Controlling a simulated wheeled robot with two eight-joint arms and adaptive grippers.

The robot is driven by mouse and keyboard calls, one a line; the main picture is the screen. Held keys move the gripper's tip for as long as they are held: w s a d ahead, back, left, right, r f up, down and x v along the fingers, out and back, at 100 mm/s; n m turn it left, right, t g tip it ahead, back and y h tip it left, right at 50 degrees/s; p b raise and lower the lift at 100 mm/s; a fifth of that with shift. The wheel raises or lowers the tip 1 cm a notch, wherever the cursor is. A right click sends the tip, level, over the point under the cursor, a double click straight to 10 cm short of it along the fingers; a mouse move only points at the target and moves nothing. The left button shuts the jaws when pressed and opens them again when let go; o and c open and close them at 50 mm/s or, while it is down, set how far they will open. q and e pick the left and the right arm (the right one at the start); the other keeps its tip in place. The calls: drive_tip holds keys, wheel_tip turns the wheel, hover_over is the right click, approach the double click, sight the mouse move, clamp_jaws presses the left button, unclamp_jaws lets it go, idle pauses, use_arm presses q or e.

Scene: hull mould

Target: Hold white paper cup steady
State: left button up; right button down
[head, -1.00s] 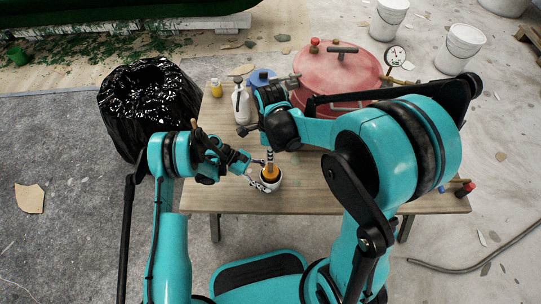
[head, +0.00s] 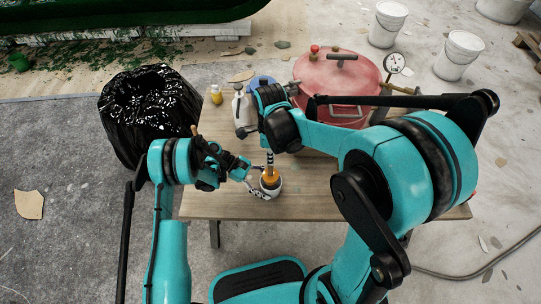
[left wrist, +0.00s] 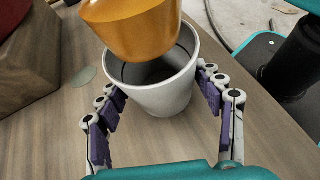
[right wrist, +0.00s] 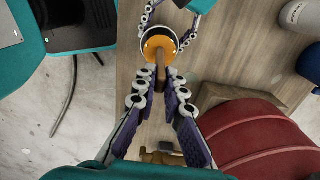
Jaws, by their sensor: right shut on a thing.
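The white paper cup (head: 277,191) stands upright on the table near its front edge. In the left wrist view the cup (left wrist: 160,98) shows a dark inside. My left gripper (left wrist: 157,82) has its fingers spread on either side of the cup, close to its wall; firm contact cannot be told. My right gripper (right wrist: 160,75) is shut on the wooden handle of an orange-headed tool (right wrist: 158,40). The tool's orange head (left wrist: 133,28) is over the cup's mouth and hides part of the rim; whether it touches the cup is unclear.
A black bin bag (head: 145,115) stands left of the table. White buckets (head: 388,22) stand beyond. My right arm covers the table's right part.

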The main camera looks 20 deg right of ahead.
use_arm(q)
drive_tip(key=shift+r, duration=0.15)
drive_tip(key=shift+r, duration=0.6)
drive_tip(key=o, duration=0.5)
drive_tip(key=shift+o, duration=0.7)
drive_tip(key=shift+v, duration=4.05)
drive_tip(key=shift+s+f, duration=0.1)
use_arm(e)
drive_tip(key=shift+s, duration=0.1)
